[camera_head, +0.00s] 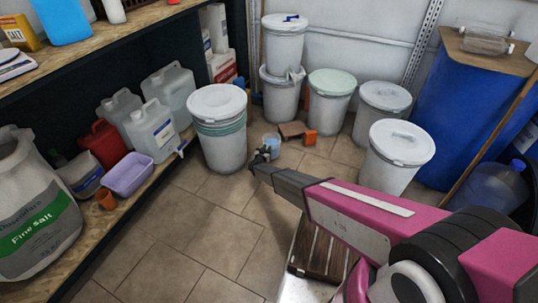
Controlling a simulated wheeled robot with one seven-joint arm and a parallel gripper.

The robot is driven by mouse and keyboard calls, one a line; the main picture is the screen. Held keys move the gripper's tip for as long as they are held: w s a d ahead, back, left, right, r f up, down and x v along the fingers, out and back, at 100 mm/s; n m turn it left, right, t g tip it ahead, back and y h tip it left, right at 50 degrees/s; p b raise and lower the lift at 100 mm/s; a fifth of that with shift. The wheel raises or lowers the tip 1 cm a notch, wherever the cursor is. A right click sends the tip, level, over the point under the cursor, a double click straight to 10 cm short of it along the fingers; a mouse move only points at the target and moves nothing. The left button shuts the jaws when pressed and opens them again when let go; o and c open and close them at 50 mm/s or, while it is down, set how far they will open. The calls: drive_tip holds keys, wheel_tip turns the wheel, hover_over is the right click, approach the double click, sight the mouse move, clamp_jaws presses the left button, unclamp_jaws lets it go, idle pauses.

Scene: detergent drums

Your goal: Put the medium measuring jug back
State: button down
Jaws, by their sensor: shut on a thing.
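A small translucent jug with a bluish tint (272,142) shows at the tip of my gripper (261,159), near the floor in the middle of the view. It looks like a measuring jug; its size mark is too small to read. My gripper is shut on it, with the arm reaching in from the lower right. The gripper's fingers hide part of the jug's near side. I cannot tell whether the jug touches the floor.
A white drum with a green band (220,140) stands left of the gripper. More lidded drums (332,90) stand behind and right (395,160). A dustpan (293,129) lies behind the jug. The shelf (150,195) holds jugs and a purple tub (128,174). Tiles front-left are clear.

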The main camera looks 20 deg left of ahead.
drive_tip(key=shift+w+d+f, duration=0.4)
drive_tip(key=shift+w+d, duration=0.1)
drive_tip(key=shift+w, duration=0.2)
drive_tip(key=shift+f, duration=2)
drive_tip(key=c, duration=1)
unclamp_jaws()
drive_tip(key=shift+f, duration=0.2)
drive_tip(key=shift+o, duration=0.2)
drive_tip(key=shift+r, duration=0.15)
